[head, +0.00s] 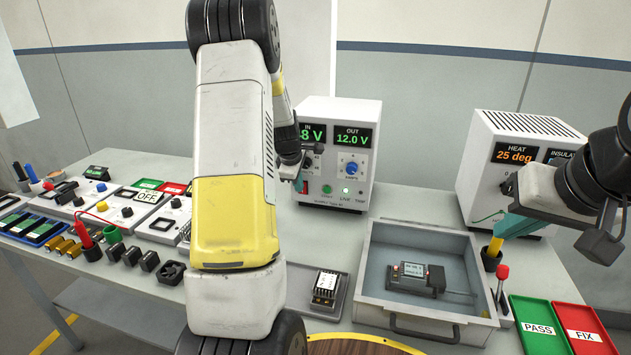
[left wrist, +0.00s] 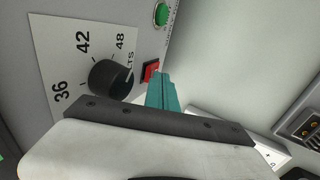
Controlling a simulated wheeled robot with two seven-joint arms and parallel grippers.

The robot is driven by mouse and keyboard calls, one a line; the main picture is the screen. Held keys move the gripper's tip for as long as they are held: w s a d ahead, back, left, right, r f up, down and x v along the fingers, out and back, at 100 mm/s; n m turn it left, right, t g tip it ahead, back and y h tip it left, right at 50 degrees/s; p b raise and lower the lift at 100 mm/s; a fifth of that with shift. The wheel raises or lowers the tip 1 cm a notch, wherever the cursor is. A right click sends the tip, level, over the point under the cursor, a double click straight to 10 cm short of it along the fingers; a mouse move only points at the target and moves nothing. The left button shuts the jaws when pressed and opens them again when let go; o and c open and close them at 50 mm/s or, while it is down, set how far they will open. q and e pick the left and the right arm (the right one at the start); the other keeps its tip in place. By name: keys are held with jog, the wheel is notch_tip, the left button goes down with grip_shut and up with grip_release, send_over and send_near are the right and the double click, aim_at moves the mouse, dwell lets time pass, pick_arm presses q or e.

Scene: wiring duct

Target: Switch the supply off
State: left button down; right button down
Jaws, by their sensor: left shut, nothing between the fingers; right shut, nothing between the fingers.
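The supply (head: 359,110) is a white box at the back, its displays lit: the IN reading is partly hidden and OUT reads 12.0 V. A small red rocker switch (left wrist: 150,71) sits beside a black volts knob (left wrist: 110,77) in the left wrist view. My left gripper (head: 299,184) is shut and empty at the supply's lower left front. Its teal fingertips (left wrist: 161,88) are right by the red switch; I cannot tell whether they touch it. My right gripper (head: 508,228) is shut and empty, at the right in front of the second box.
A HEAT box (head: 478,150) stands at the right. A grey tray (head: 425,322) holds a small device (head: 410,278). Green PASS (head: 538,330) and red FIX (head: 583,330) trays lie front right. Several modules and parts crowd the left bench; my left arm hides the middle.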

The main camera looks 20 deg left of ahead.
pick_arm(q)
jog(key=shift+w+r, duration=0.1)
jog(key=shift+w, duration=0.25)
jog(key=shift+r, duration=0.8)
jog(key=shift+s, duration=0.1)
